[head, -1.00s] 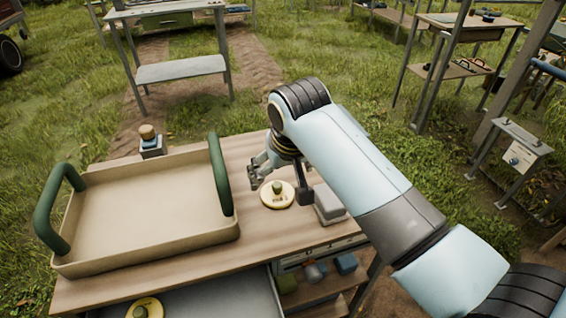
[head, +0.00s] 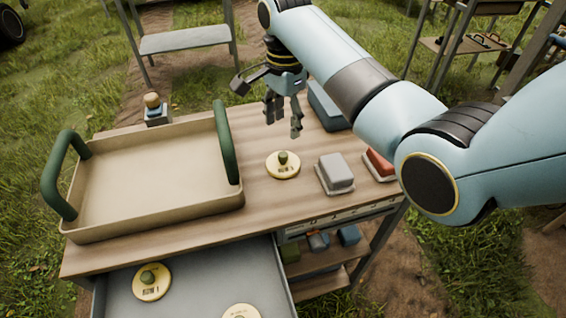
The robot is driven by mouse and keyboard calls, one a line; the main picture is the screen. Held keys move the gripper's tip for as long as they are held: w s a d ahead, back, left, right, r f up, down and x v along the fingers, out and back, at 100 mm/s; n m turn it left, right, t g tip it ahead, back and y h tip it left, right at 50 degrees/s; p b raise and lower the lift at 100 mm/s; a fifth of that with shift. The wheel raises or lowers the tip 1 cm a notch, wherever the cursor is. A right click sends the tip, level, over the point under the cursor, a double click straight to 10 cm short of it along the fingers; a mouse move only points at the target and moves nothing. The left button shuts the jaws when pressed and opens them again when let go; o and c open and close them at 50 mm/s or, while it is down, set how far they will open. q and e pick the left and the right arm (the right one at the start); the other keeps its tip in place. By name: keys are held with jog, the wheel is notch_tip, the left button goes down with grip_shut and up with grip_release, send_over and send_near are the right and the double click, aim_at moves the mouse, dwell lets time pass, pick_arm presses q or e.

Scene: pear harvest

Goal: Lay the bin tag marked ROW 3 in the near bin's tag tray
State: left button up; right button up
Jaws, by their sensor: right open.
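A round cream tag (head: 283,170) with a green knob lies flat on the wooden bench top, right of the beige tray. Its dark lettering is too small to read surely. Two similar tags lie in the open grey drawer below: one tag (head: 151,287) at left, its lettering also unclear, and another tag (head: 241,312) cut by the bottom edge. My right gripper (head: 283,122) is open and empty above the bench, behind the bench-top tag and apart from it. My left gripper is not in view. I cannot make out the near bin or its tag tray for certain.
The beige tray (head: 150,225) with green handles is empty and fills the bench's left. A grey block (head: 335,172), a red block (head: 379,164) and a blue-grey box (head: 325,105) stand at right. A small knobbed stand (head: 156,112) is behind the tray. The drawer's middle (head: 200,280) is bare.

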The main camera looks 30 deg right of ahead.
aim_at(283, 154)
notch_tip(283, 154, down, 4)
jog(key=shift+s+f, duration=0.1)
jog(key=shift+f, duration=0.15)
jog(key=f, duration=0.5)
jog(key=shift+s+a, duration=0.2)
jog(key=shift+a, duration=0.15)
grip_shut()
